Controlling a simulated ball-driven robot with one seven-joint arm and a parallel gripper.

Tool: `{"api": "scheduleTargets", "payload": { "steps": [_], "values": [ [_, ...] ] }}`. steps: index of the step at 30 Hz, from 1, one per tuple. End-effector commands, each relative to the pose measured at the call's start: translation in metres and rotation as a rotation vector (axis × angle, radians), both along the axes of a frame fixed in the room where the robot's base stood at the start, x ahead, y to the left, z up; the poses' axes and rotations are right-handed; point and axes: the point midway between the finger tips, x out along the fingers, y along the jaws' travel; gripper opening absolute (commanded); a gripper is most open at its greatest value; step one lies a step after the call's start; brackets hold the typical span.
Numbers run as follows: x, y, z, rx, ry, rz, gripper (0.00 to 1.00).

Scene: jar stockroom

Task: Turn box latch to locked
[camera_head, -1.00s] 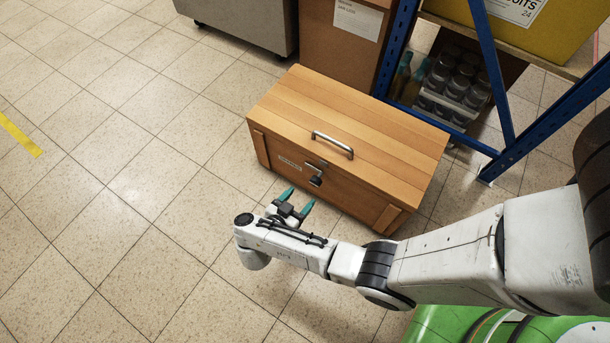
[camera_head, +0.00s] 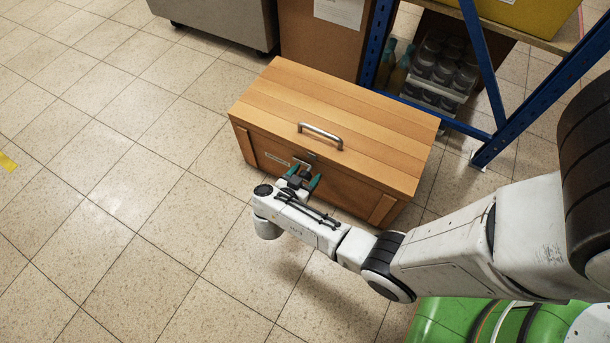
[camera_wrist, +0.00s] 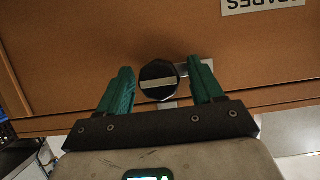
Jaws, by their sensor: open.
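The wooden box (camera_head: 330,108) is closed and stands on the floor, with a metal handle (camera_head: 321,134) on its lid. Its front face (camera_wrist: 80,55) fills most of the wrist view. The latch (camera_wrist: 158,80) is a round black knob with a pale bar across it, lying nearly level in the wrist view. A metal plate shows behind the knob. My gripper (camera_wrist: 160,82) is open, with one teal finger on each side of the knob and small gaps between. In the head view my gripper (camera_head: 304,178) is at the box front and mostly hides the latch.
A blue shelf frame (camera_head: 490,90) with a crate of jars (camera_head: 438,68) stands right behind the box. A brown carton (camera_head: 325,45) and a grey cabinet (camera_head: 215,22) are behind it. Tiled floor (camera_head: 120,200) is clear on the left.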

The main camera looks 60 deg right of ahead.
Motion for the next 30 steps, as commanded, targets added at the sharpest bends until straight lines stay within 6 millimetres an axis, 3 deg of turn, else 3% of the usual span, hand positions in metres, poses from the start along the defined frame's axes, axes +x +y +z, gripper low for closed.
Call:
{"api": "scheduleTargets", "payload": {
  "steps": [2,18,30],
  "values": [
    [0.0,0.0001,0.0002,0.0,0.0,0.0,0.66],
    [-0.0001,0.0004,0.0,0.0,0.0,0.0,0.15],
    [-0.0005,0.0007,0.0022,0.002,-0.07,0.002,0.13]
  ]
}}
